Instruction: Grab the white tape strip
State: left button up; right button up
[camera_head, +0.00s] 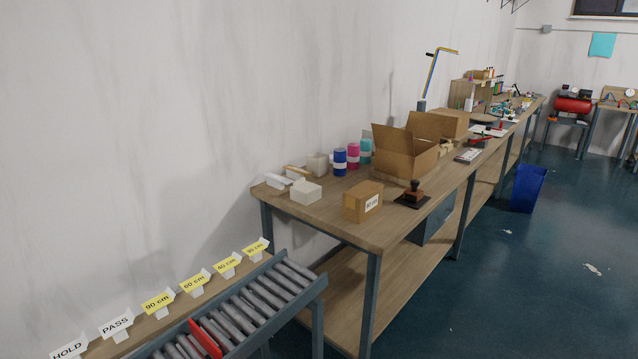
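I cannot pick out a white tape strip with certainty. A small flat white piece (278,181) lies at the near left corner of the wooden workbench (340,218), beside a white block (306,193). Two small pale scraps lie on the dark floor, one near the blue bin (508,231) and one further right (593,269); they are too small to identify. Neither of my grippers shows in the head view.
A roller conveyor (262,308) with a red flat item (206,338) is at the lower left, beside a row of signs. The bench holds a small carton (362,202), a stamp (413,193), cans and an open box (404,150). The floor at right is mostly clear.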

aim_at(271, 174)
jog(key=i+l+u, duration=0.4)
jog(key=l, duration=0.2)
jog(key=i+l+u, duration=0.2)
jog(key=l, duration=0.15)
jog(key=i+l+u, duration=0.2)
jog(key=l, duration=0.15)
jog(key=l+z, duration=0.15)
jog(key=l, duration=0.25)
jog(key=i+l+z, duration=0.15)
jog(key=l, duration=0.25)
jog(key=l+z, duration=0.15)
jog(key=l, duration=0.25)
jog(key=i+l+z, duration=0.15)
jog(key=l, duration=0.25)
jog(key=i+l+z, duration=0.1)
jog(key=l, duration=0.3)
